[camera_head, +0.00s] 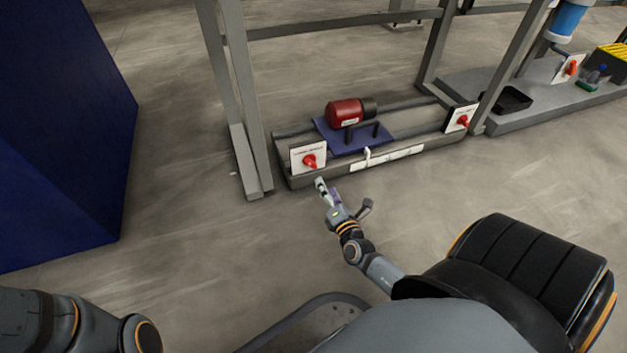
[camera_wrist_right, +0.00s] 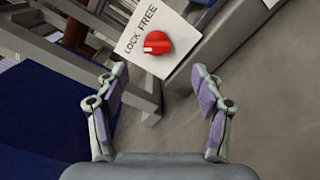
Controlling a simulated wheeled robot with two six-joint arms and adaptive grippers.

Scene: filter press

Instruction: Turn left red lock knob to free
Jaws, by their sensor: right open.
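The left red lock knob (camera_head: 309,161) sits on a white plate (camera_head: 300,152) at the left end of the low grey press base. In the right wrist view the red knob (camera_wrist_right: 157,42) is on the white plate (camera_wrist_right: 185,37) lettered LOCK and FREE, beyond the fingertips. My right gripper (camera_head: 326,191) is just in front of and below the plate. In its wrist view the right gripper (camera_wrist_right: 159,77) is open and empty, its purple-padded fingers either side of the knob's line and apart from it. My left gripper is out of view; only my left arm shows.
A red cylinder (camera_head: 345,113) lies on a blue plate (camera_head: 352,139) with a dark handle on the base. Another red knob (camera_head: 463,120) is at the base's right end. A grey upright (camera_head: 240,110) and a large blue panel (camera_head: 60,120) stand to the left.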

